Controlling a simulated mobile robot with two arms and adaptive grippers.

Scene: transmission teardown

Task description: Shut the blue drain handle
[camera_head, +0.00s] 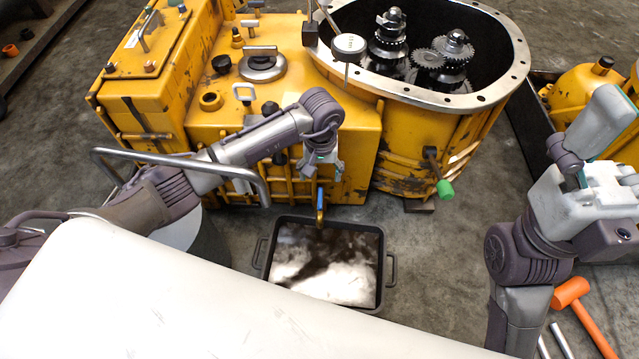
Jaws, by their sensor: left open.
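The blue drain handle (320,202) is at the lower front of the yellow transmission housing (355,135), above the near edge of the floor.
A black drain pan (262,255) with shiny dark fluid sits on the floor below the handle. A green-tipped lever (445,189) juts from the housing to the right. An orange mallet (572,292) lies at the lower right. Gears show in the open housing.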

